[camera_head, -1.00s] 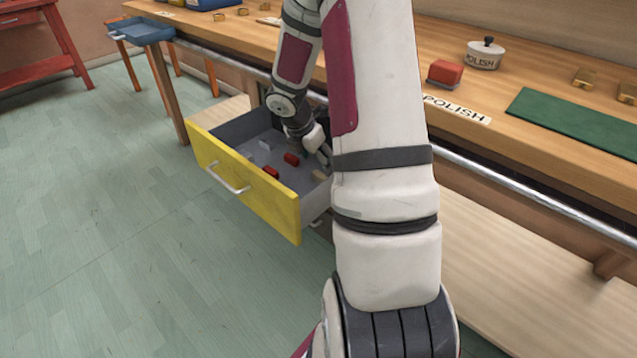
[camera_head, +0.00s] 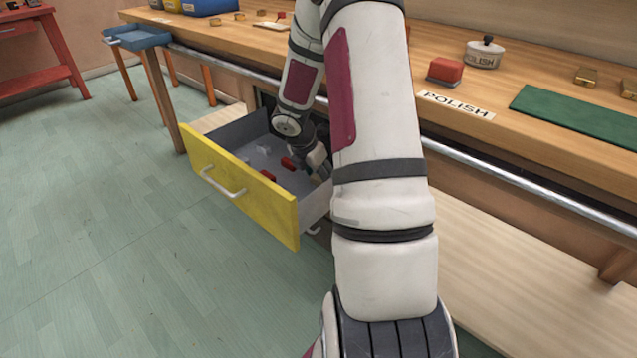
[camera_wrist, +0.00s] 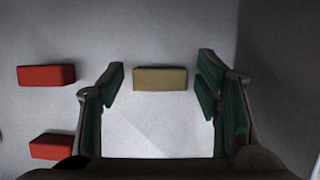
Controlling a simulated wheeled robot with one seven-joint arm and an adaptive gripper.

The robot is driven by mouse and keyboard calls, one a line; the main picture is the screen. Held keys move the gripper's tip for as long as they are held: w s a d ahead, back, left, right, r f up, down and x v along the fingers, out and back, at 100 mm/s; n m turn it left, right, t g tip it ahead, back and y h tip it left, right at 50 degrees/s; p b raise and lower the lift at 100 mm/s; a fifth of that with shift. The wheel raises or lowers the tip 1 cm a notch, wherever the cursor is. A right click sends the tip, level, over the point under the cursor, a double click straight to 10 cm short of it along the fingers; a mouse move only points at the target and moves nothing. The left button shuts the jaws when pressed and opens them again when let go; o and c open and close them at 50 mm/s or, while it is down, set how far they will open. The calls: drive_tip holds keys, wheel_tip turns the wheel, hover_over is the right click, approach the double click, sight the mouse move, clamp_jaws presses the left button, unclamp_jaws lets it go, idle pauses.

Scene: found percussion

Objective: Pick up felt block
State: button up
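A tan block (camera_wrist: 160,79), which looks like the felt block, lies on the grey floor of the open yellow-fronted drawer (camera_head: 236,190). In the wrist view it sits between my gripper's fingertips, with a gap on each side. My gripper (camera_wrist: 161,74) is open and empty, its dark green finger pads apart. In the head view my gripper (camera_head: 318,162) reaches down into the right part of the drawer, and the tan block cannot be made out there.
Two red blocks (camera_wrist: 46,75) (camera_wrist: 50,146) lie left of my gripper in the drawer. A pale piece (camera_head: 262,150) lies farther left. The drawer's right wall (camera_head: 314,205) is close. The bench above holds a red block (camera_head: 445,69), a polish tin (camera_head: 484,55) and a green mat (camera_head: 580,115).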

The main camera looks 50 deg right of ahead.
drive_tip(key=c, duration=0.4)
drive_tip(key=shift+r, duration=0.1)
